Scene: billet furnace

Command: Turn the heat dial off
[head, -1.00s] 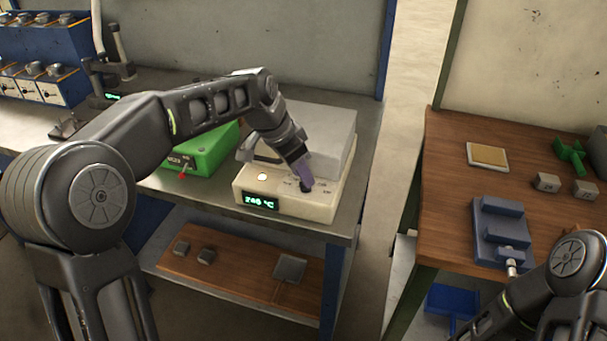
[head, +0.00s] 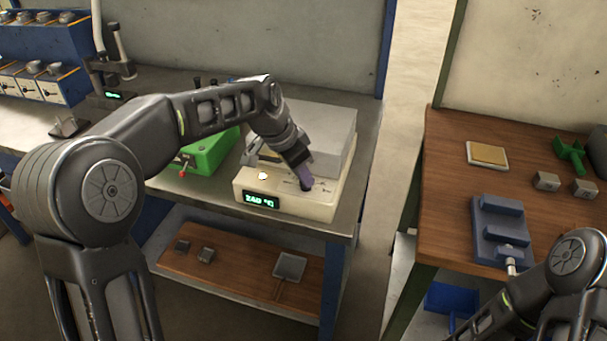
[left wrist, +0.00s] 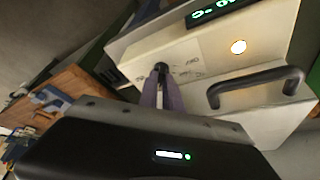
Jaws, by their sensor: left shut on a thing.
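The furnace (head: 280,196) is a cream control base with a grey box on top, standing on the left bench. Its green display (head: 261,202) appears to read about 240 °C, and a round lamp (head: 262,176) glows. The fingers hide much of the dial in the head view. My right gripper is out of the frame; only part of that arm shows at the lower right.
A green box (head: 208,152) with a red-tipped lever is left of the furnace. A dark handle (left wrist: 258,84) rises near the panel. A wooden table (head: 445,190) at right holds a blue vise-like fixture (head: 500,232) and small metal blocks. A gap separates the benches.

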